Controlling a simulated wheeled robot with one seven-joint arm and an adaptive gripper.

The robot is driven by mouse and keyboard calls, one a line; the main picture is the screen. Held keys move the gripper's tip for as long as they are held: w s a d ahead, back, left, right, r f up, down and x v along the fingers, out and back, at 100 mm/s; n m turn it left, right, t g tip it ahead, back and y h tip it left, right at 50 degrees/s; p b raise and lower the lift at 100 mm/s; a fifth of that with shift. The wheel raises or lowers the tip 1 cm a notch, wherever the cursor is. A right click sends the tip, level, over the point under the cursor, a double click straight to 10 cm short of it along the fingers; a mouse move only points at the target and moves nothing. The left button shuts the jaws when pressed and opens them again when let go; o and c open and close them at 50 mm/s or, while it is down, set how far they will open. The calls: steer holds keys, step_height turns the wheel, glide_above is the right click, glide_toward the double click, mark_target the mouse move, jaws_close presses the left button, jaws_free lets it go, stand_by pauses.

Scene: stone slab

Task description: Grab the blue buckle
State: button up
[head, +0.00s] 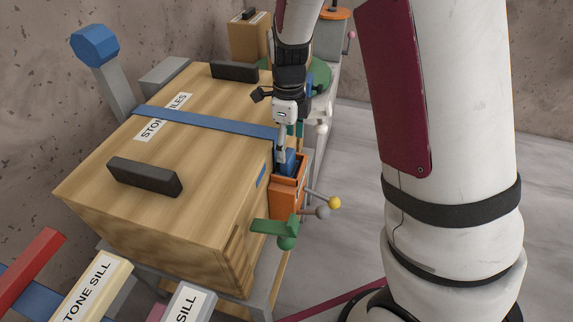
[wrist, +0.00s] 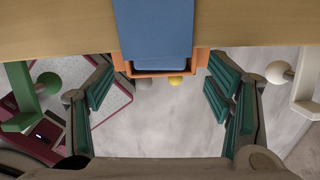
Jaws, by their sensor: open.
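The blue buckle (head: 288,161) sits at the upper end of an orange housing (head: 284,198) on the side of the wooden crate (head: 215,185). In the wrist view the blue piece (wrist: 154,35) hangs over the crate edge, with the orange housing (wrist: 203,62) around its lower end. My gripper (head: 291,142) is at the buckle, its fingers pointing down. In the wrist view my gripper (wrist: 158,88) is open, with a green-padded finger on each side, apart from the blue piece. Part of the buckle is hidden by a finger in the head view.
A blue strap (head: 205,120) crosses the crate lid, which has dark handles (head: 145,177). A green lever (head: 275,229) and yellow and grey knobs (head: 334,202) stick out near the housing. In the wrist view a white knob (wrist: 277,72) is beside the right finger.

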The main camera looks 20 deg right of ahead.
mark_target(288, 155)
steer(key=shift+f+b, duration=0.85)
steer(key=shift+f, duration=1.9)
steer(key=shift+c, duration=0.3)
steer(key=c, duration=1.2)
